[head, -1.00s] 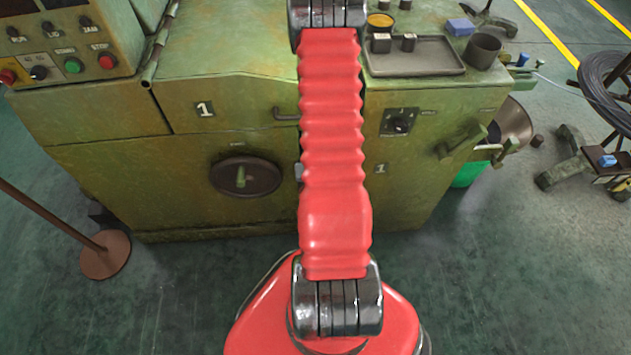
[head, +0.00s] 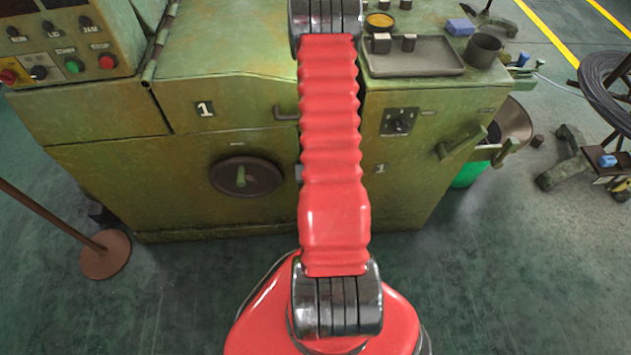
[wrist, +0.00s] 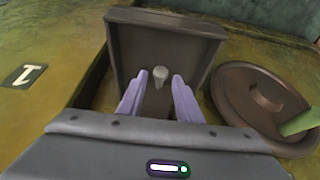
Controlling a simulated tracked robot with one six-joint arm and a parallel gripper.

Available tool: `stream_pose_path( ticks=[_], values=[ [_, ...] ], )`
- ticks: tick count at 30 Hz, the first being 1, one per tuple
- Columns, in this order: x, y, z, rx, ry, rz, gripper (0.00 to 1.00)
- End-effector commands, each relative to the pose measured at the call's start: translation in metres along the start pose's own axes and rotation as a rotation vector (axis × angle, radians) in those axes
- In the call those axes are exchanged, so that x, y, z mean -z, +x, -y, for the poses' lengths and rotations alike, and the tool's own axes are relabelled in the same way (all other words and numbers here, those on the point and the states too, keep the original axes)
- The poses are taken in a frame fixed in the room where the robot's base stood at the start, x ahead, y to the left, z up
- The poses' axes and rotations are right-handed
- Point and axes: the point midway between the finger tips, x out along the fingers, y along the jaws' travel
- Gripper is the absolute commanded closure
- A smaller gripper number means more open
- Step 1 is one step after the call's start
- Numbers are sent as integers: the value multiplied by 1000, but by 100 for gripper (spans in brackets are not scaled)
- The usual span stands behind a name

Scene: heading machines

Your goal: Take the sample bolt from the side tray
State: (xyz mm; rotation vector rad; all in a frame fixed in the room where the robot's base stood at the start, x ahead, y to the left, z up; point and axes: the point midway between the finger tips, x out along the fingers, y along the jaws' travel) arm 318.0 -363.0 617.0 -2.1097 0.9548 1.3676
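In the wrist view, a small pale bolt (wrist: 161,73) is inside a dark brown, shallow side tray (wrist: 123,47) with raised walls. My gripper (wrist: 159,80) is open, with its two purple fingers spread apart. The bolt's pale end appears between the fingertips in the picture, with a gap on each side. I cannot tell how far it is beyond them. The lower part of the tray is hidden behind my gripper. The head view shows neither my gripper nor that bolt.
A round brown handwheel (wrist: 232,88) with a green handle is close right of the tray. A number 1 plate (wrist: 24,75) is at left. In the head view, the green machine (head: 130,190) carries a grey tray (head: 425,68) and dark cup (head: 483,50).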

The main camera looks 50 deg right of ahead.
Motion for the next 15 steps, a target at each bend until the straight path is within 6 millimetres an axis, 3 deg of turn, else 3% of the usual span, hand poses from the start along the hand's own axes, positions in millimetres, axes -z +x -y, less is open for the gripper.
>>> stream_pose_path(
  ticks=[13, 15],
  values=[
    [0, 0, 0, 0, 0, 0, 100],
    [0, 0, 0, 0, 0, 0, 100]
  ],
)
